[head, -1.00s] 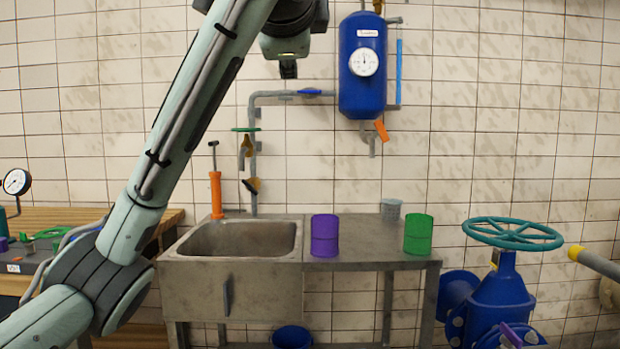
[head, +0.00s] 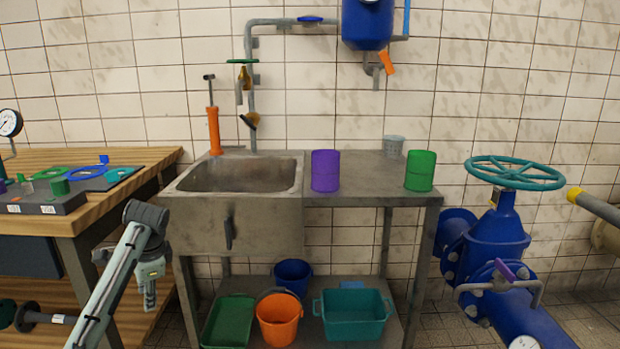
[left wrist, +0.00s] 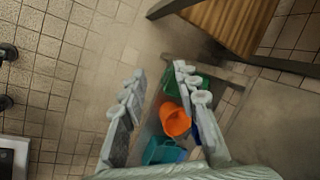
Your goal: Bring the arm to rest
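My left arm is folded low at the lower left in the head view. Its gripper (head: 150,297) hangs pointing down, in front of the gap between the wooden workbench (head: 110,162) and the metal sink table (head: 375,190). In the left wrist view the two fingers of the left gripper (left wrist: 160,72) stand apart with nothing between them, so it is open and empty. Beyond the fingers show the bins on the low shelf. My right gripper is in neither view.
The green tray (head: 229,320), orange bucket (head: 278,318), teal tub (head: 354,314) and blue bucket (head: 293,275) are on the lower shelf. A purple cup (head: 325,171) and green cup (head: 420,171) stand on top. A blue valve (head: 500,240) is at right.

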